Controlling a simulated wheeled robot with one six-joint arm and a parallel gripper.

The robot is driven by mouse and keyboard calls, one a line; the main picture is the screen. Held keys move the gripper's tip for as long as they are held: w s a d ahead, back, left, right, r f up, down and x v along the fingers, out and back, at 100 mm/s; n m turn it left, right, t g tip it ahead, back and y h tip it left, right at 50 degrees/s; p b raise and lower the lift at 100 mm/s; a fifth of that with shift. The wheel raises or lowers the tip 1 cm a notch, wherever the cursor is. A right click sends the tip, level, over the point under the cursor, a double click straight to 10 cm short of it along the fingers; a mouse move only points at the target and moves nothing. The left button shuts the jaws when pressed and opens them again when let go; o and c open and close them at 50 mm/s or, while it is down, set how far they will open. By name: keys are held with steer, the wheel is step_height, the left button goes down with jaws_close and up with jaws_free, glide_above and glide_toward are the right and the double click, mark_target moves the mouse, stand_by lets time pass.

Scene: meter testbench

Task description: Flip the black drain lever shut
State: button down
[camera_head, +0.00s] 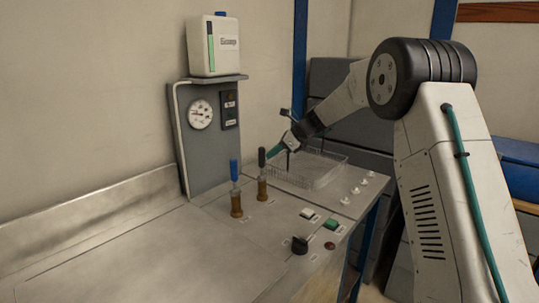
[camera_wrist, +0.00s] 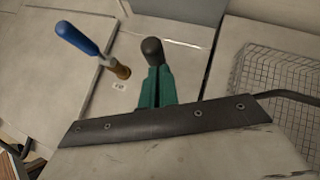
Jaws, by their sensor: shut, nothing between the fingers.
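The black drain lever (camera_head: 262,157) stands upright on a brass valve body on the bench top, right of a blue lever (camera_head: 234,170) that also stands upright. My gripper (camera_head: 271,154), with green fingers, comes from the right, its tips close beside the black handle. In the wrist view the black handle (camera_wrist: 152,50) shows just beyond the shut green fingertips (camera_wrist: 156,70), which hide its lower part. I cannot tell whether they touch. The blue lever (camera_wrist: 77,38) is to the left in that view, apart from the fingers.
A wire basket (camera_head: 318,168) sits behind and right of the levers, under my forearm. A grey panel with a gauge (camera_head: 200,114) stands behind the levers. A black knob (camera_head: 300,245) and green button (camera_head: 331,224) are at the front right. The bench's left side is clear.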

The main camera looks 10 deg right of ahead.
steer(key=shift+w+a+r, duration=0.1)
steer(key=shift+a+r, duration=0.1)
steer(key=shift+a, duration=0.05)
steer(key=shift+r, duration=0.1)
steer(key=v, duration=1)
steer(key=shift+w, duration=0.3)
steer(key=shift+d, duration=0.15)
